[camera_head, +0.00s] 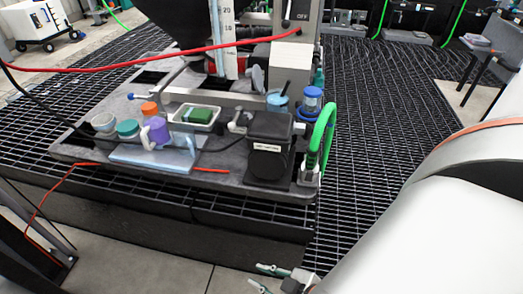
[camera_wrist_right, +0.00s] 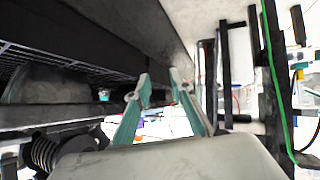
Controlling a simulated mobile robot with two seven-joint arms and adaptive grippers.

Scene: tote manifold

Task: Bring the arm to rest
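My right gripper (camera_head: 259,275) shows at the bottom edge of the head view, low in front of the bench's front edge. Its two teal fingers are apart with nothing between them. In the right wrist view the fingers (camera_wrist_right: 160,92) also stand apart and empty. My white right arm fills the lower right of the head view. My left gripper is in neither view.
A grey board (camera_head: 225,181) on the black grating holds a black pump box (camera_head: 268,145), a tray with a green block (camera_head: 195,115), several coloured caps and a green hose (camera_head: 328,130). A red cable (camera_head: 150,66) crosses above. Grating (camera_head: 375,130) to the right is clear.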

